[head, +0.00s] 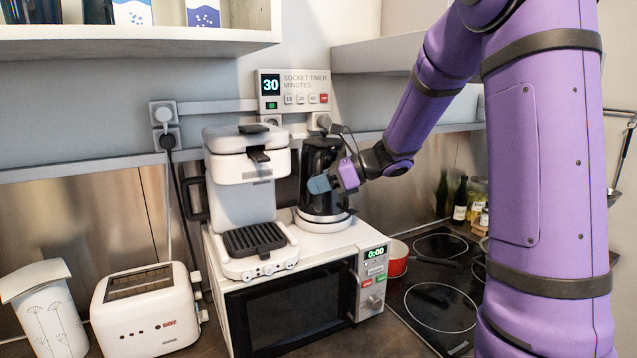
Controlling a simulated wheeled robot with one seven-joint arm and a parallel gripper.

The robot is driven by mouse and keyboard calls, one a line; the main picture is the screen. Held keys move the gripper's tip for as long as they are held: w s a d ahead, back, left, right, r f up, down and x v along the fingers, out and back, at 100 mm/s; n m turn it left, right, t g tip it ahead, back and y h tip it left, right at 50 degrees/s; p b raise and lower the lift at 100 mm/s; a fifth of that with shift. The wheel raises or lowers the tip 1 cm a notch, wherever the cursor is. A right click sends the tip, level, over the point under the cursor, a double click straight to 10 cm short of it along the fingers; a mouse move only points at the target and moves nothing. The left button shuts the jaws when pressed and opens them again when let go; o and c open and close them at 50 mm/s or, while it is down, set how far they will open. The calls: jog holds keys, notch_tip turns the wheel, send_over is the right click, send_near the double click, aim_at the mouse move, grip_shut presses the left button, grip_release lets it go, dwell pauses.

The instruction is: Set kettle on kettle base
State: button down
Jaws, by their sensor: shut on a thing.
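The kettle (316,178) is dark with a pale band near its bottom, and it stands upright above the right part of the microwave top. The kettle base (323,222) shows as a pale disc directly under it on the microwave. I cannot tell whether the kettle rests fully on the base or is slightly above it. My gripper (325,183) reaches in from the right and is shut on the kettle at its right front side. The fingers hide part of the kettle body and its handle.
A white coffee maker (243,185) stands close to the kettle's left on the microwave (290,310). A socket timer (293,92) is on the wall behind. A red pot (398,260) sits on the hob (437,308) at right. A toaster (146,312) is at lower left.

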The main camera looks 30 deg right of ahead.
jog(key=shift+f, duration=0.3)
jog(key=c, duration=1.3)
grip_release()
jog(key=shift+o, duration=0.2)
jog(key=shift+f, duration=0.1)
jog(key=shift+d, duration=0.1)
jog(key=v, duration=1.1)
